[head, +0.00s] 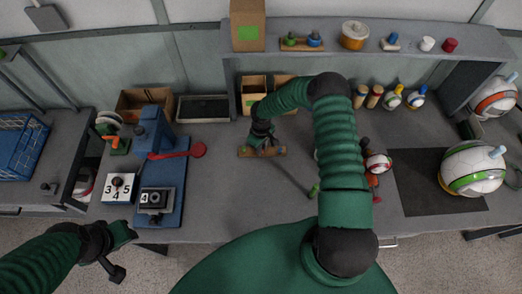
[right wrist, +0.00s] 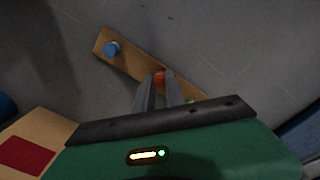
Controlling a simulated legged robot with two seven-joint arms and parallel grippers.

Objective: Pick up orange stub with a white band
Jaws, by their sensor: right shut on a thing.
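A wooden strip (right wrist: 127,59) lies on the grey table. It carries a blue stub (right wrist: 112,48) near one end and an orange stub (right wrist: 159,78) near its middle. My right gripper (right wrist: 166,88) reaches down to the strip, its fingers shut on the orange stub. The fingers hide most of the stub, so I cannot make out its white band. A bit of green shows on the strip just beyond the fingers. In the head view the strip (head: 277,151) lies mid-table under my right gripper (head: 262,143). My left gripper (head: 112,262) hangs off the table's front left; its jaws are unclear.
A blue press (head: 155,135) with a red lever stands at the left, beside number blocks (head: 119,188). A shelf (head: 385,50) at the back holds another strip with stubs (head: 301,43). A dark mat (head: 420,185) and a large ball (head: 472,168) are at the right.

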